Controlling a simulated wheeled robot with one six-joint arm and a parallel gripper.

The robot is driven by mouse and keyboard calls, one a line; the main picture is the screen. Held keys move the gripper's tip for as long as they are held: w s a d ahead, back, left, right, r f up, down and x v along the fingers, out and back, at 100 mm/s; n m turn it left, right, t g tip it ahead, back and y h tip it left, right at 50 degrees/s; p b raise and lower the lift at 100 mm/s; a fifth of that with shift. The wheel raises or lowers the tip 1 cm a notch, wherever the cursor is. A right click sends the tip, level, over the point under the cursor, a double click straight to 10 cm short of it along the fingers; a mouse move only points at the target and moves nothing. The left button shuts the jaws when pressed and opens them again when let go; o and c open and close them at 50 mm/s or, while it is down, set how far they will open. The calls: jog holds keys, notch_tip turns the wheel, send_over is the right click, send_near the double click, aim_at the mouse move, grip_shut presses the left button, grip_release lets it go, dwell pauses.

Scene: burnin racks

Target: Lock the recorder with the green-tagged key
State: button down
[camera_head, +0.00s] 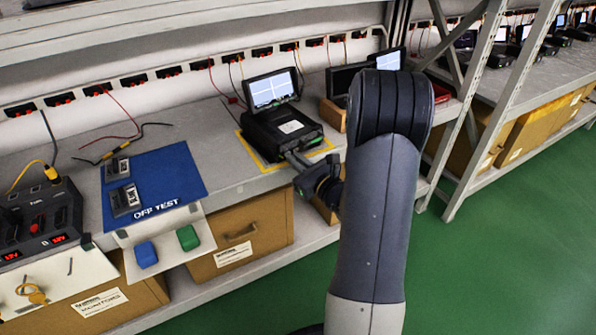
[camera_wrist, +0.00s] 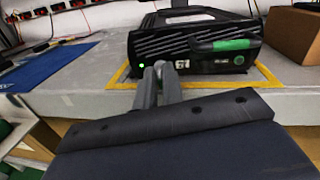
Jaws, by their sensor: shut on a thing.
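The recorder (camera_head: 285,135) is a black box with a lit screen, standing on the bench inside a yellow outline. The wrist view shows its ribbed black front (camera_wrist: 165,45) close up. A green patch (camera_wrist: 225,44) on a dark bar shows there, right of my fingertips; I cannot tell whether it is a key tag. My gripper (camera_wrist: 160,72) points at the recorder's lower front, fingers close together. It also shows in the head view (camera_head: 298,163). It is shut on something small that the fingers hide. No key shows clearly between them, and I cannot tell whether the tips touch the front.
A yellow-tagged item (camera_head: 35,293) hangs further left. A brown box (camera_wrist: 295,35) stands right of the recorder.

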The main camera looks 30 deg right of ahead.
jog(key=n+b, duration=0.1)
jog(key=b, duration=0.1)
jog(key=n+b, duration=0.4)
jog(key=shift+a+f, duration=0.1)
jog(key=shift+f, duration=0.15)
jog(key=shift+r+n+b, duration=0.1)
jog(key=shift+n+b, duration=0.2)
jog(key=shift+b, duration=0.1)
jog(key=c, duration=1.9)
grip_release()
jog(key=s+d+p, duration=0.2)
jog(key=s, duration=0.8)
jog(key=shift+s, duration=0.35)
